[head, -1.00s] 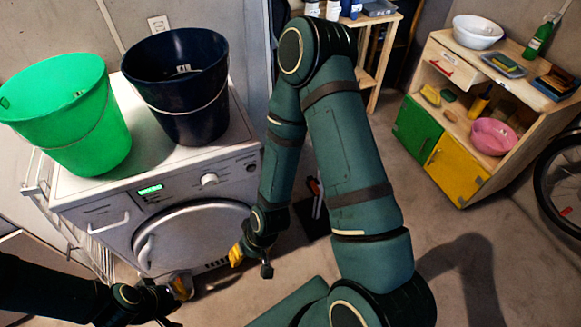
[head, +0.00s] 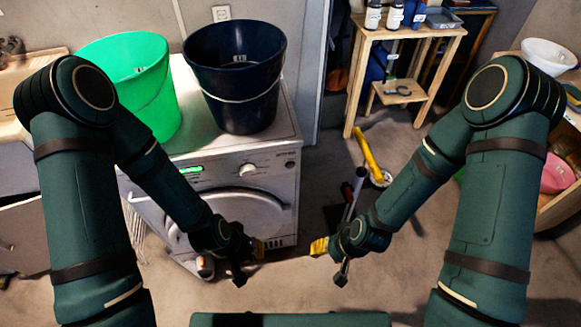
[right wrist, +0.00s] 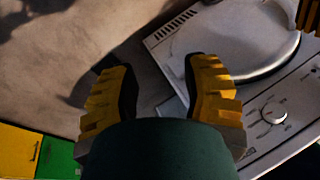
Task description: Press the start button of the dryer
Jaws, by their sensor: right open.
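The white dryer (head: 284,150) stands left of centre in the head view, with a lit green display (head: 191,170), a round knob (head: 247,169) and a round front door (head: 228,212). A small dark button (head: 290,165) shows at the panel's right end; I cannot read its label. My left gripper (head: 259,249) is low in front of the dryer door; whether its fingers are apart is unclear. My right gripper (head: 319,247) is open and empty, right of the dryer's front. In the right wrist view, the dryer's knob (right wrist: 273,114) lies beyond the right finger of my gripper (right wrist: 165,90).
A green bucket (head: 150,95) and a dark blue bucket (head: 235,85) stand on the dryer. A wooden shelf (head: 440,35) with bottles stands behind at right. A yellow-handled tool (head: 367,155) is on the floor. A wooden cabinet (head: 555,205) is at far right.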

